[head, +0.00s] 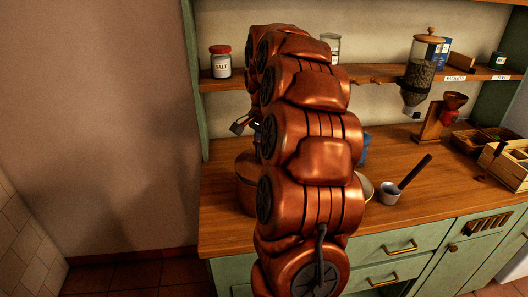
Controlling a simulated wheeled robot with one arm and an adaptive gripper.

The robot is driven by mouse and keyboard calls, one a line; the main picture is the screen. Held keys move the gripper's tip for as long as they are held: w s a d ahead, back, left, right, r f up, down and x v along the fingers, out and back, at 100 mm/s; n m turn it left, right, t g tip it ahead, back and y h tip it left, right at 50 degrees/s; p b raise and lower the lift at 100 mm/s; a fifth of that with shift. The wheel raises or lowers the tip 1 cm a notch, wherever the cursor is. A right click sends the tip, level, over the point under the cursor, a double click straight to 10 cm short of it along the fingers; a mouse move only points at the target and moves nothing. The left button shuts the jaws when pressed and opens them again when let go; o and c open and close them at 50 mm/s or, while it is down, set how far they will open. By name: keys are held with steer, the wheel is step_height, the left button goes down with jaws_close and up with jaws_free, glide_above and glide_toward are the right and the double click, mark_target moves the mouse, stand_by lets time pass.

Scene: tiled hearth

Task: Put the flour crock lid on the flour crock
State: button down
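My copper-coloured arm stands in the middle of the head view and covers much of the counter. Small dark grey parts that look like part of my gripper (241,125) show at the arm's left edge, above the counter. The rest of it is hidden, so I cannot tell if it is open or holds anything. A brown rounded vessel (246,183), possibly the flour crock, stands on the counter, partly behind the arm. A pale round edge (367,188) shows right of the arm; I cannot tell if it is the lid.
The wooden counter (423,205) has a dark-handled pot (390,194), a blue thing (365,150) partly hidden, a wooden stand (433,122) and boxes (508,163) at right. A shelf above holds a salt jar (221,62) and a bean dispenser (417,80). Counter front left is clear.

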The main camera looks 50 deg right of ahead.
steer(key=shift+f+b, duration=0.6)
steer(key=shift+f, duration=0.35)
stand_by(0.6)
steer(key=c, duration=0.9)
jaws_free()
steer(key=shift+r, duration=0.1)
steer(key=shift+r, duration=5.9)
